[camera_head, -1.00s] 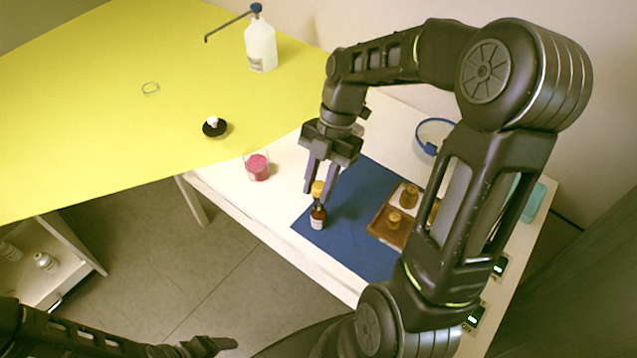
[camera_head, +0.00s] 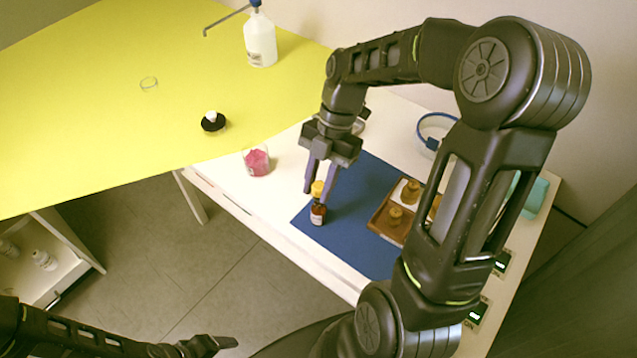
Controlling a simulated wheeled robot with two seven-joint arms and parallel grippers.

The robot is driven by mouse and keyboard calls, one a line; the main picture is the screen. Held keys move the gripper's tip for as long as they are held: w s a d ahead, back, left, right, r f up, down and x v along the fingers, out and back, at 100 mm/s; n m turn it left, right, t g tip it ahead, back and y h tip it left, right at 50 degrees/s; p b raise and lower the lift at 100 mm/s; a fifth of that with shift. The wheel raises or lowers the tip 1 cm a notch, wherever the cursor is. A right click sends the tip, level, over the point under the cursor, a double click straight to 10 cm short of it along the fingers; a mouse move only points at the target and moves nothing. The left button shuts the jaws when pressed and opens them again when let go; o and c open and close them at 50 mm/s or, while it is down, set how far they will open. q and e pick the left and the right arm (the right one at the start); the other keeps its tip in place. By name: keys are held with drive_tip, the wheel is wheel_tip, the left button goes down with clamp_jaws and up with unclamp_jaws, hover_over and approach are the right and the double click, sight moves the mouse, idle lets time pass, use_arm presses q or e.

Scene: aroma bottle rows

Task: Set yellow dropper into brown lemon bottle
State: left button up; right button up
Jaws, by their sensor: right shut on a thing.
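The brown lemon bottle (camera_head: 318,215) stands upright on the blue mat (camera_head: 352,236), near the mat's left corner. The yellow dropper (camera_head: 317,188) is directly above the bottle's mouth. My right gripper (camera_head: 318,190) points down and is shut on the yellow dropper. The dropper's lower end meets the bottle's top in this view; how deep it sits cannot be told. My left gripper (camera_head: 222,343) is low at the bottom edge, away from the table; its jaws are too unclear to read.
A wooden tray (camera_head: 377,224) with amber pieces lies right of the bottle. A glass with pink contents (camera_head: 257,161) stands to the left. The yellow table (camera_head: 90,110) adjoins behind, with a white pump bottle (camera_head: 260,40). The mat's front part is clear.

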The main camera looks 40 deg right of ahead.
drive_tip(key=shift+f+b, duration=0.7)
drive_tip(key=shift+f, duration=0.3)
drive_tip(key=o, duration=0.8)
drive_tip(key=shift+c, duration=0.2)
drive_tip(key=shift+r, duration=0.1)
drive_tip(key=shift+r+p, duration=2.4)
drive_tip(key=shift+r, duration=1.05)
